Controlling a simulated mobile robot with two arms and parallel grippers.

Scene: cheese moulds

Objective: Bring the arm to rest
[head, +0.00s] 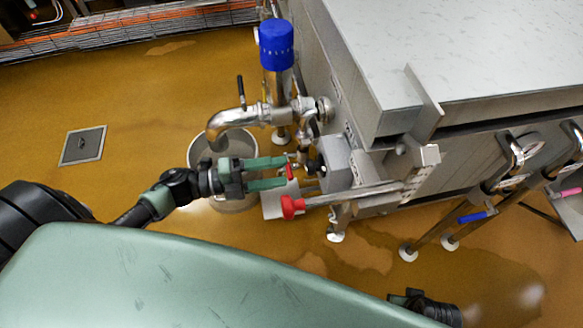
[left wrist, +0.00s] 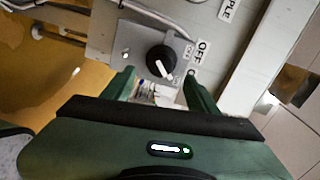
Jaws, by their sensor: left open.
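My left gripper (head: 284,172) reaches in from the left in the head view. Its two green fingers are apart with nothing seen held between them. They point at a grey switch box (head: 338,160) on the side of the steel vat. In the left wrist view the open fingers (left wrist: 159,80) stand on either side of a black rotary knob (left wrist: 160,58) with a white pointer. The pointer is turned towards the lower right, near the lettering "OFF". Whether a finger touches the knob I cannot tell.
A steel tap with a blue cap (head: 276,45) rises just beyond the gripper, over a round bucket (head: 197,150). A lever with a red end (head: 291,207) lies close below the fingers. The steel vat (head: 470,40) fills the right. Open floor lies left, with a drain cover (head: 83,146).

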